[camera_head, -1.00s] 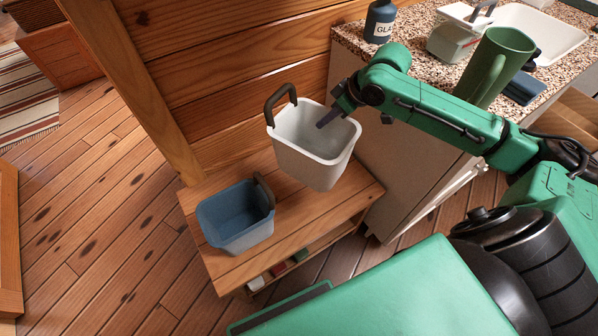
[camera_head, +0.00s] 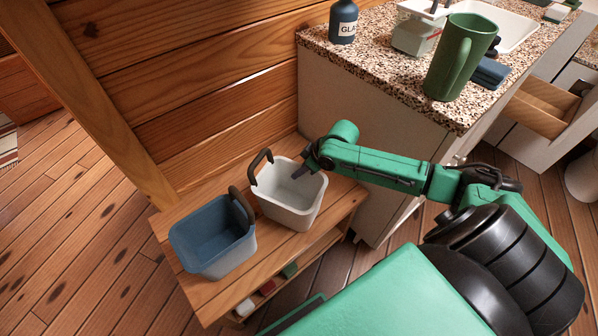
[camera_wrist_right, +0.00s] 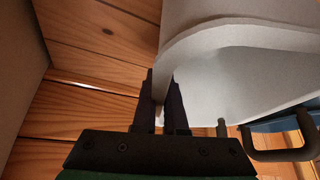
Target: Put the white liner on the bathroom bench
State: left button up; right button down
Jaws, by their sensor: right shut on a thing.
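The white liner (camera_head: 290,212), a pale open bucket with a dark handle, stands upright over the wooden bench (camera_head: 268,258), to the right of a blue-lined bin. I cannot tell if its base touches the bench top. My right gripper (camera_head: 304,172) is shut on the liner's rim at its far right side. In the right wrist view the liner's wall (camera_wrist_right: 225,85) passes between the fingers of the gripper (camera_wrist_right: 165,108). My left gripper is not in view.
The blue-lined bin (camera_head: 212,240) with a dark handle takes up the bench's left end. A speckled counter (camera_head: 385,75) at the upper right bears a dark bottle (camera_head: 343,20), a green jug (camera_head: 460,60) and a sink. An open drawer (camera_head: 545,105) juts out at the right.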

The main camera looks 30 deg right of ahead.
jog(key=c, duration=1)
grip_release()
jog(key=shift+d+r, duration=0.1)
jog(key=shift+r, duration=0.1)
jog(key=p+v, duration=0.3)
jog(key=v, duration=0.4)
jog(key=shift+s+r, duration=0.1)
jog(key=p+v, duration=0.2)
jog(key=v, duration=0.1)
jog(key=shift+s+r, duration=0.1)
jog(key=shift+r, duration=0.1)
jog(key=shift+s+d+r+p, duration=0.2)
jog(key=shift+s+r+p, duration=0.05)
jog(key=shift+r+p, duration=0.15)
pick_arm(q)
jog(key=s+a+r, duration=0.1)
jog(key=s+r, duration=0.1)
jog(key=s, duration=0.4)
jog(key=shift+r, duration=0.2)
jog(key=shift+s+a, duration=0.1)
